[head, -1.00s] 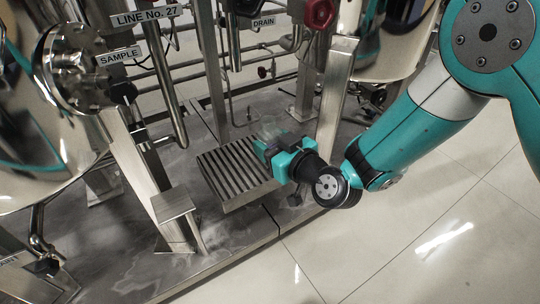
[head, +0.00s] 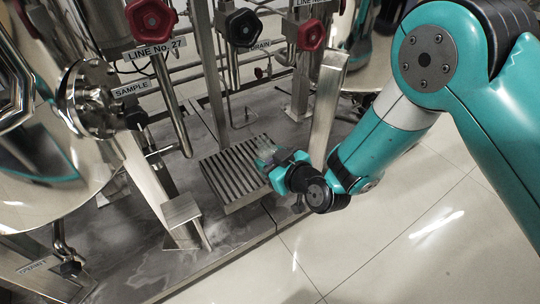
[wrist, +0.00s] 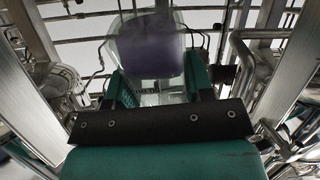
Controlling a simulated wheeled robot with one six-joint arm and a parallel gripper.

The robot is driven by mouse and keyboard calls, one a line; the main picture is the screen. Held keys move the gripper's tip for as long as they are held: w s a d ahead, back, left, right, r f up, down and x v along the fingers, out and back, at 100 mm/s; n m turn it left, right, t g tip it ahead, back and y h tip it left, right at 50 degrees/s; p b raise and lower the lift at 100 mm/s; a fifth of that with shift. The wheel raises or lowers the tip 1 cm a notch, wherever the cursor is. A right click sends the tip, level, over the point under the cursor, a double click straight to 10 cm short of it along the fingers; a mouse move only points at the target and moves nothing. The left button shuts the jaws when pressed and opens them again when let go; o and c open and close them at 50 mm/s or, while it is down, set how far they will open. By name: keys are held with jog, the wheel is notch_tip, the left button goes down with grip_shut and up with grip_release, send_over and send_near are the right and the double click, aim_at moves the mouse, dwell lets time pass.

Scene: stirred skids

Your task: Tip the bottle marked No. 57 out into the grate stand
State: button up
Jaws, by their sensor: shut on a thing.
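My gripper (head: 272,170) is shut on a clear bottle (wrist: 150,45) that shows a dark purple band in the wrist view. In the head view the bottle (head: 266,154) is small and partly hidden by my gripper. It is held at the right edge of the grate stand (head: 232,178), a low metal stand with dark slats. I cannot read any number on the bottle. I cannot tell its exact tilt or whether anything is leaving it.
A steel post (head: 326,110) rises close behind my gripper. A bracket leg (head: 182,212) stands left of the grate. Red valve knobs (head: 150,18), pipes and a sample port (head: 92,98) crowd the back and left. The tiled floor (head: 400,250) at front right is clear.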

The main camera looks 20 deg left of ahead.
jog(key=shift+s+d+h+p, duration=0.1)
jog(key=shift+d+h+p, duration=0.15)
jog(key=shift+p, duration=0.95)
jog(key=shift+f, duration=0.1)
jog(key=shift+g+p, duration=0.3)
jog(key=shift+p, duration=0.15)
jog(key=shift+d+f+n+h+p, duration=0.25)
jog(key=shift+h+p, duration=0.3)
jog(key=shift+p, duration=0.45)
jog(key=shift+r+h+p, duration=0.15)
jog(key=shift+h+p, duration=0.15)
jog(key=shift+p, duration=0.4)
jog(key=shift+d+f, duration=0.15)
jog(key=shift+f, duration=0.05)
jog(key=shift+s+d+f+n+g+h+p, duration=0.15)
jog(key=shift+n+g+h+p, duration=0.35)
jog(key=shift+h+p, duration=0.65)
jog(key=shift+d+f+p, duration=0.1)
jog(key=shift+d+p, duration=0.1)
jog(key=shift+p, duration=0.1)
jog(key=shift+h+p, duration=0.25)
jog(key=shift+p, duration=0.15)
